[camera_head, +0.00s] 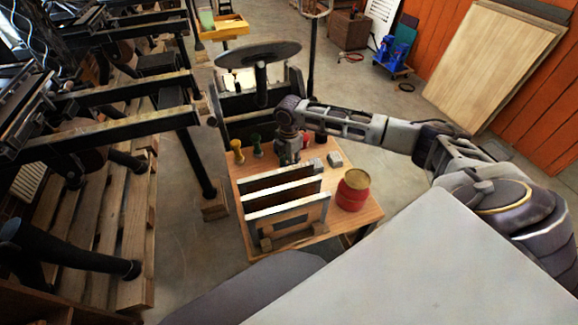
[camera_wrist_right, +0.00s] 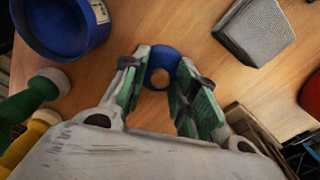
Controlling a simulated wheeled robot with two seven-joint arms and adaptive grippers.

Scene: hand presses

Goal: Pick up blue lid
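The blue lid (camera_wrist_right: 162,54) is a small ring-like piece with a round hole, seen on the wooden table in the right wrist view. My right gripper (camera_wrist_right: 161,62) has its two green-padded fingers spread, with the lid between or just beyond the tips. Whether the fingers touch the lid is unclear. In the head view my right gripper (camera_head: 288,152) points down at the back of the table, and the lid is hidden there. My left gripper is not in view.
A larger blue round container (camera_wrist_right: 62,28) and a grey block (camera_wrist_right: 256,30) lie near the gripper. Green (camera_head: 257,146) and yellow (camera_head: 237,152) hand presses stand to the left. A slotted rack (camera_head: 285,207) and red jar (camera_head: 353,190) are in front on the table (camera_head: 318,232).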

